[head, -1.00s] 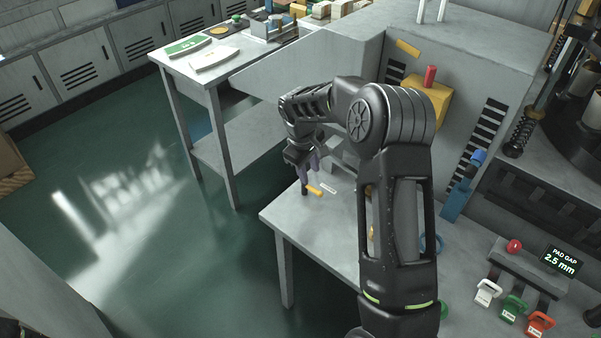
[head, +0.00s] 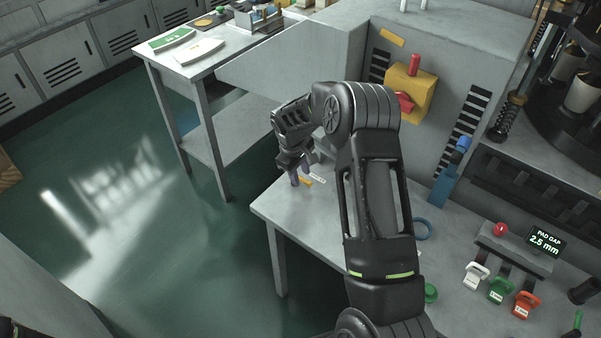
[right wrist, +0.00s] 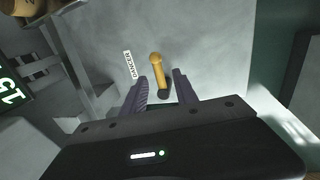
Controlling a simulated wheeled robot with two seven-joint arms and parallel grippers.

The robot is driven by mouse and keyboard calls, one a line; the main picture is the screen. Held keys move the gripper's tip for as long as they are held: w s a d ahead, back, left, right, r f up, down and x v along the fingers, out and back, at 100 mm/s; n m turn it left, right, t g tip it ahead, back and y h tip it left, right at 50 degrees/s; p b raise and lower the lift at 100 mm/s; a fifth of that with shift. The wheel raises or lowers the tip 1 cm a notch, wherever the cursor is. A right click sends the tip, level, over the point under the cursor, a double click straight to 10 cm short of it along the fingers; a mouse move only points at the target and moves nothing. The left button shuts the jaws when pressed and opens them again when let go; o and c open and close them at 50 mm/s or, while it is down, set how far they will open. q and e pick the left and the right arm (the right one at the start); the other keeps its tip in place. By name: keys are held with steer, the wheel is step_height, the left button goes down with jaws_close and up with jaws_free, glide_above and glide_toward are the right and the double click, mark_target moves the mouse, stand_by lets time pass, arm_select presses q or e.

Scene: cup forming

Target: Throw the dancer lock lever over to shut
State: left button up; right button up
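The dancer lock lever (right wrist: 157,70) is a short yellow bar with a dark end, on the grey bench top beside a white DANCER label (right wrist: 130,64). In the head view the lever (head: 306,181) shows small near the bench's left corner, partly behind my fingers. My right gripper (head: 301,175) is over it with its purple fingers apart. In the right wrist view the gripper (right wrist: 160,88) is open, and the lever's dark end appears between the two fingertips. I see no contact, and the height gap is hard to tell. My left gripper is not in view.
A grey cabinet with a yellow box (head: 409,90) and red handle stands behind the bench (head: 290,205). Open floor lies left.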

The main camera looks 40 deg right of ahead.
steer(key=shift+d+f, duration=0.1)
steer(key=shift+f, duration=0.35)
steer(key=shift+c, duration=0.3)
jaws_close()
